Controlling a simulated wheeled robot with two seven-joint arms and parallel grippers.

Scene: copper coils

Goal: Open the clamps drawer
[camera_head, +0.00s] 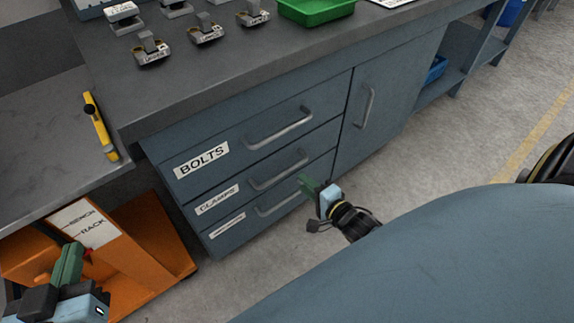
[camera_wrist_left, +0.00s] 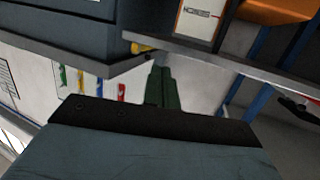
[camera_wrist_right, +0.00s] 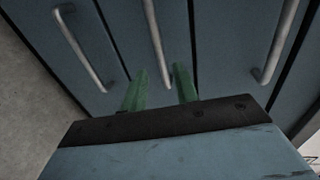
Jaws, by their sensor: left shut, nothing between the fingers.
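The clamps drawer (camera_head: 233,188) is the middle of three blue-grey drawers and looks shut. Its label is partly blurred, and its bar handle (camera_head: 278,172) shows whole. My right gripper (camera_head: 309,186) is in front of the drawers, near the right ends of the middle and lowest handles. In the right wrist view its green fingers (camera_wrist_right: 161,88) are apart, and the end of the middle handle (camera_wrist_right: 155,45) shows between them; contact cannot be told. My left gripper (camera_head: 70,262) is at the lower left, away from the drawers. In the left wrist view its fingers (camera_wrist_left: 161,86) are together and empty.
The bolts drawer (camera_head: 236,147) is above and another drawer (camera_head: 262,216) below, both shut. A cupboard door (camera_head: 385,95) is to the right. An orange rack (camera_head: 150,245) stands at the left. The worktop holds metal clamps (camera_head: 205,32) and a green tray (camera_head: 315,10).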

